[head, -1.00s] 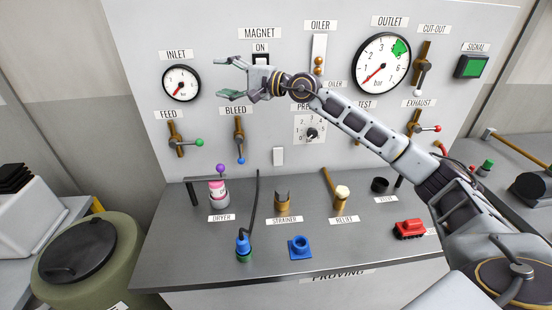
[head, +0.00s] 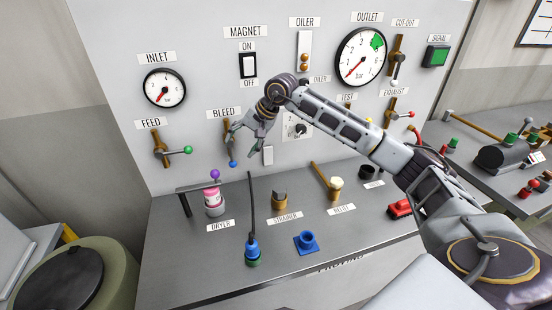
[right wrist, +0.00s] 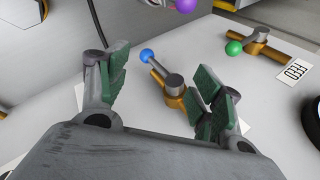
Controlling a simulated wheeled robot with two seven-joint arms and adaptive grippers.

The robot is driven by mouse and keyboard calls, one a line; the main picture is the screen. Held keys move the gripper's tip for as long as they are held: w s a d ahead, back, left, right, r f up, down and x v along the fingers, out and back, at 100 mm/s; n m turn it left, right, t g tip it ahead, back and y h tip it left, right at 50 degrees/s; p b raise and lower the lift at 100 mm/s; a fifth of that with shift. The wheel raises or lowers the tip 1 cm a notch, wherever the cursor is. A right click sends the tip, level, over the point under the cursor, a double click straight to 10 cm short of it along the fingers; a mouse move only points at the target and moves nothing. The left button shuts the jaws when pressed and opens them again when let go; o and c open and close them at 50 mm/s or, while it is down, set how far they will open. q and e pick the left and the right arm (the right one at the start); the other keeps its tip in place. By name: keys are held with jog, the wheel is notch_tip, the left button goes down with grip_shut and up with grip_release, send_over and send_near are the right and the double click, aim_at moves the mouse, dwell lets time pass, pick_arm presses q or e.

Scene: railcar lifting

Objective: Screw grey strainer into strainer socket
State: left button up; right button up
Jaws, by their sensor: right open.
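A brass fitting (head: 279,203) with a dark grey notched top stands upright on the bench behind the STRAINER label (head: 285,218). I cannot tell whether the dark top is the grey strainer or part of the socket; no separate grey strainer is clear. In the right wrist view, the bleed valve's blue knob (right wrist: 147,56) shows between the open fingers (right wrist: 163,95). My left gripper is out of view.
The bench's front strip is mostly clear.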

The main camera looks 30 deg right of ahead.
jog(key=s+d+f+g+h, duration=0.2)
jog(key=s+d+f, duration=0.1)
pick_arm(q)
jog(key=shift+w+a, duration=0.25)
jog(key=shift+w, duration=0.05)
pick_arm(e)
jog(key=g+h, duration=0.3)
send_over(279, 188)
jog(key=shift+s+f, duration=0.1)
jog(key=shift+f, duration=0.35)
jog(key=shift+f, duration=0.1)
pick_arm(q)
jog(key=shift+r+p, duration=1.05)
pick_arm(e)
jog(key=shift+f, duration=6.8)
